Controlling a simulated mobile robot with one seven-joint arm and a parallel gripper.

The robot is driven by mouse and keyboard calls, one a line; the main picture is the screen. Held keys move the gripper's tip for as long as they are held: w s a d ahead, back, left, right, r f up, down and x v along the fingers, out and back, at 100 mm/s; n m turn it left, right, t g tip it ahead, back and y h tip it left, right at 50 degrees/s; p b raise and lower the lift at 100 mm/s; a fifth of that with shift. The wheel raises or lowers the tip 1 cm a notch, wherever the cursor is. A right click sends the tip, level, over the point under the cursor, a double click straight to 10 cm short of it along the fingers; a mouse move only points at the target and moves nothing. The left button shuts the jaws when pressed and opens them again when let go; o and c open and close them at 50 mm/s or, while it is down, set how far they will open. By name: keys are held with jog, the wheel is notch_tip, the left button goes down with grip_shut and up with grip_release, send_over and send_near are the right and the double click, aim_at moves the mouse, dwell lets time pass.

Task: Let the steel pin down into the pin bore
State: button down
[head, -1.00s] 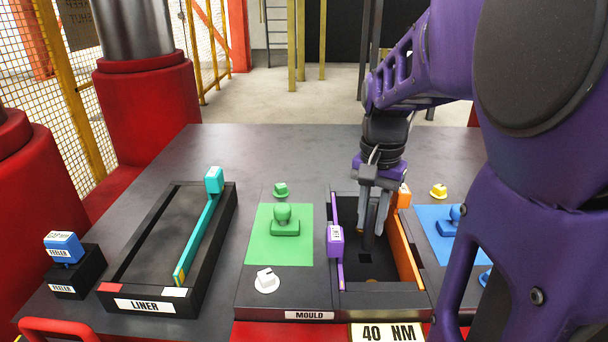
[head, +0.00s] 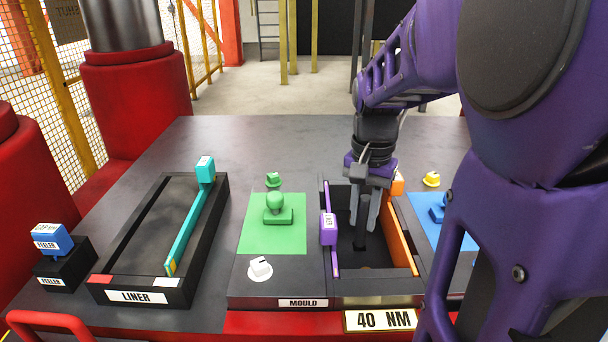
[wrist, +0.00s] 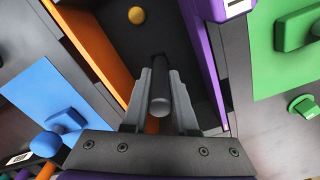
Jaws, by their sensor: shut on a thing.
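My gripper (head: 364,213) reaches down into the open mould cavity (head: 391,288). It is shut on the steel pin (head: 361,238), a dark upright cylinder whose lower end sticks out below the fingers. In the wrist view the pin (wrist: 160,100) lies between the two grey fingers, its pale round end toward the camera. A small round brass-coloured spot shows on the cavity floor in the wrist view (wrist: 136,14). I cannot tell whether it is the pin bore. No bore opening is clearly visible, and I cannot tell whether the pin touches the floor.
A purple plate (head: 328,228) lines the cavity's left side and an orange plate (head: 402,236) its right. A green block with a knob (head: 278,212) stands left of the cavity. The liner tray (head: 115,252) is farther left. A blue pad (head: 455,235) lies right, partly behind my arm.

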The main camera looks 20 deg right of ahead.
jog(key=shift+f+b, duration=1.05)
jog(key=shift+f, duration=0.8)
jog(key=shift+f, duration=0.15)
jog(key=c, duration=0.6)
grip_release()
notch_tip(320, 180, up, 16)
jog(key=p, duration=0.9)
notch_tip(320, 180, up, 8)
jog(key=r, duration=0.1)
send_over(359, 244)
jog(key=shift+w+d+f, duration=0.25)
jog(key=shift+w, duration=0.15)
